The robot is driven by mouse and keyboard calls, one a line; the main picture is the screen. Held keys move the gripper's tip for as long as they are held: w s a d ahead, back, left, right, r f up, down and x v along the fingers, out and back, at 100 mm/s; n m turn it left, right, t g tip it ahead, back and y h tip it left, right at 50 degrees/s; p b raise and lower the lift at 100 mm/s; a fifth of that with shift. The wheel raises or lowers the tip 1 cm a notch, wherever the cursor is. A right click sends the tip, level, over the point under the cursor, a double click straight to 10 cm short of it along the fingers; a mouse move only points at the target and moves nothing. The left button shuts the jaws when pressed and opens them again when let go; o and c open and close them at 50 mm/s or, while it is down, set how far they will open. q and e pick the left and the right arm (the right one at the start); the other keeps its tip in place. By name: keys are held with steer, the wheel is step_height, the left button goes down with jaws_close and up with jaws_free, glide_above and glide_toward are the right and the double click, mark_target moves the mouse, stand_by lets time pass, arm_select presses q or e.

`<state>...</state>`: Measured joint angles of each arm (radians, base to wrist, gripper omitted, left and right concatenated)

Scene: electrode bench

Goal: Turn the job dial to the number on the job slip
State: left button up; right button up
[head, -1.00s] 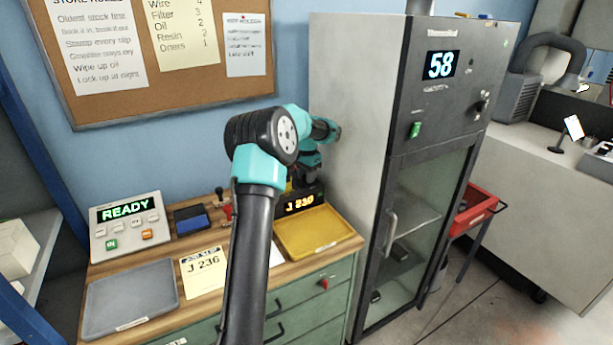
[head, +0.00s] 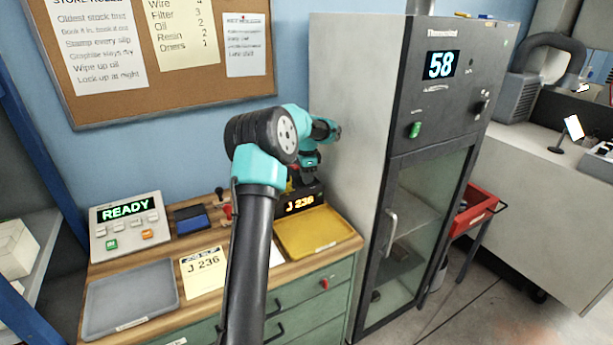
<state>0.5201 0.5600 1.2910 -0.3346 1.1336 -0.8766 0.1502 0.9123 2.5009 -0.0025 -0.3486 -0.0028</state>
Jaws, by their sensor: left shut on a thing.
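The job slip (head: 203,272) is a pale yellow sheet on the wooden bench top and reads J 236. The job dial's unit (head: 300,203) is a dark box with an orange display behind the yellow tray. The display seems to read J 236, but its last digit is small and hard to be sure of. My left gripper (head: 297,183) points down at the top of this unit, partly behind my own arm. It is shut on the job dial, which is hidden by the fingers. My right gripper is out of view.
A yellow tray (head: 314,247) lies in front of the dial unit, and a tall grey cabinet (head: 350,140) stands close to its right. A READY panel (head: 130,225), a blue stamp pad (head: 191,219) and a grey tray (head: 131,312) occupy the bench's left.

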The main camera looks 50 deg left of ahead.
arm_select(q)
steer(key=o, duration=0.9)
steer(key=shift+r, duration=0.1)
step_height(320, 180, up, 17)
steer(key=shift+r, duration=0.15)
stand_by(0.5)
